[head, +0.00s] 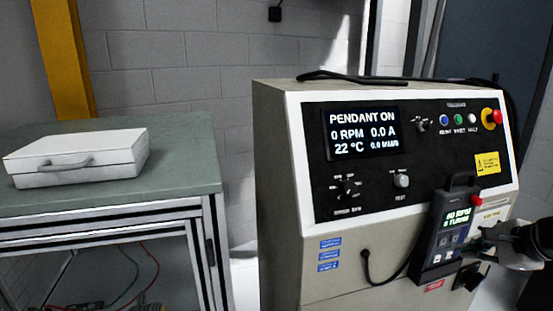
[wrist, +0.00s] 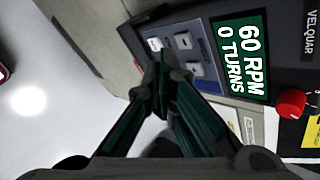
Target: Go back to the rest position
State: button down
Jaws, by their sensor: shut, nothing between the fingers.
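My gripper (head: 470,246) is at the right in the head view, beside the lower right of the handheld pendant (head: 436,262). In the wrist view the fingers (wrist: 163,75) are together and empty, with the tips over the lower edge of the pendant (wrist: 195,45), by its light buttons. I cannot tell whether they touch it. The pendant hangs on the front of the control cabinet (head: 280,170). Its green screen (wrist: 241,55) reads 60 RPM and 0 TURNS in the wrist view. A red button (wrist: 291,102) sits beside that screen.
The cabinet's display (head: 363,132) reads PENDANT ON and 0 RPM. A red emergency stop (head: 491,118) is at its upper right. A cable (head: 385,278) loops to the pendant. A workbench (head: 180,160) with a white case (head: 80,157) stands left. Floor shows between bench and cabinet.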

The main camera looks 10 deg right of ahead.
jog(key=a+r+n+g+y, duration=0.1)
jog(key=a+r+n, duration=0.25)
jog(key=a, duration=0.45)
jog(key=s+a+r+n+g+y, duration=0.1)
jog(key=a+r+n, duration=0.1)
jog(key=a+n, duration=0.5)
jog(key=a+r+n+g+y, duration=0.1)
jog(key=a+r+n, duration=0.15)
jog(key=a, duration=0.75)
jog(key=s+a+r+n+h, duration=0.1)
jog(key=s+a+n, duration=0.3)
jog(key=s, duration=0.2)
jog(key=s+a+r+n+g+h, duration=0.1)
jog(key=s+a+r+n+h, duration=0.1)
jog(key=s+a+n, duration=0.2)
jog(key=s+n, duration=0.1)
jog(key=s, duration=0.2)
jog(key=shift+n, duration=0.3)
